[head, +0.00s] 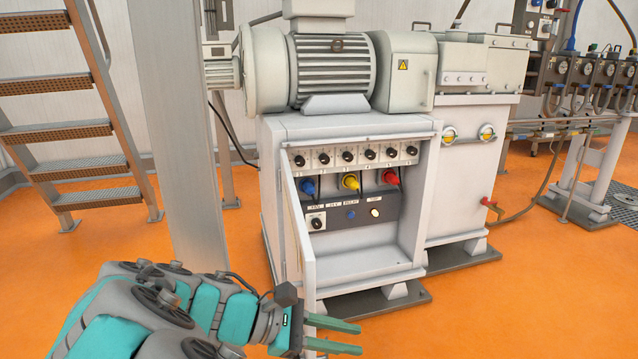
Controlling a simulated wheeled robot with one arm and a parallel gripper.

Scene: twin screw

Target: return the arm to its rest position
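My arm, teal and grey, reaches in from the bottom left of the head view. My gripper (345,337) is at its end, low in the picture, in front of the grey machine cabinet (345,292). Its two green fingers are spread apart with orange floor showing between them, and nothing is held. The cabinet door (305,235) stands open, swung toward me, with its lower edge close above the gripper in the picture. I cannot tell whether they touch.
Inside the cabinet are a row of black knobs (347,157) and blue, yellow (350,181) and red connectors. A motor (335,70) sits on top. A metal post (183,130) and stairs (75,110) stand left. Orange floor (500,310) is clear at right.

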